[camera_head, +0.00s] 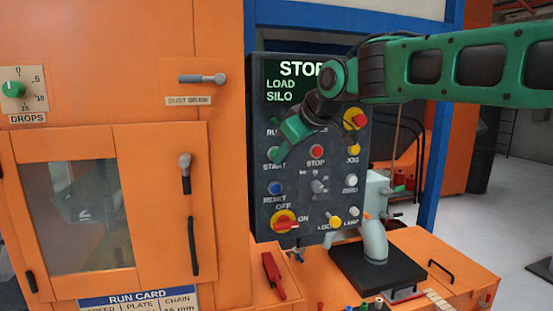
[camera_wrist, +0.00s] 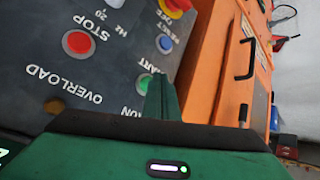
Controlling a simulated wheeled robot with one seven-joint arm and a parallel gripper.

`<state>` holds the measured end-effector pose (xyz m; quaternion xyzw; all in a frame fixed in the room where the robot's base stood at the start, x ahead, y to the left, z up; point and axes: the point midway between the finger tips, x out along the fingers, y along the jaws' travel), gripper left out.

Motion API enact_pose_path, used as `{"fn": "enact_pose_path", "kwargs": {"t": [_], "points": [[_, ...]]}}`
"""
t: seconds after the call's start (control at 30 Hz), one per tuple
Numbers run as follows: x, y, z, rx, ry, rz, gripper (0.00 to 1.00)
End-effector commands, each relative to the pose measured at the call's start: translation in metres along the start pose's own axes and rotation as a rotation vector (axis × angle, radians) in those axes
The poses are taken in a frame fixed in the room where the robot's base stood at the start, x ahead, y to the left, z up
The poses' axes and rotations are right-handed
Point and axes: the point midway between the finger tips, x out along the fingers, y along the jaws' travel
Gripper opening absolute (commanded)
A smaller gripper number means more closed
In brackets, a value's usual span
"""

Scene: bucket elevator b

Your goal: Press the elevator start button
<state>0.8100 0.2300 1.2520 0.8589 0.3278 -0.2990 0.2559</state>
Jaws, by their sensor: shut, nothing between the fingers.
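The dark control panel (camera_head: 335,205) stands upright, with a screen (camera_head: 290,85) reading STOP, LOAD, SILO. The green start button (camera_wrist: 145,83) shows in the wrist view below its upside-down label, just left of my fingers. In the wrist view my closed fingers (camera_wrist: 161,97) point at the panel. I cannot tell whether they touch the button.
A red stop button (camera_head: 317,151) sits right of START, and a blue reset button (camera_head: 275,188) below it. A red-yellow emergency knob (camera_head: 355,119) is at upper right. A red-yellow switch (camera_head: 285,222) is lower left. An orange cabinet door (camera_head: 160,180) stands left.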

Motion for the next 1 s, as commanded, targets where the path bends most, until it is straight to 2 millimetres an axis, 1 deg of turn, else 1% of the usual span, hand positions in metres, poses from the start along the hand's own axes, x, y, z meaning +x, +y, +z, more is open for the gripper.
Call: {"fn": "enact_pose_path", "kwargs": {"t": [0.27,1.0], "points": [[0.0035,0.0034,-0.0046,0.0,0.001,0.0,0.0],[0.0065,0.0057,-0.0059,0.001,0.0,0.0,0.0]]}}
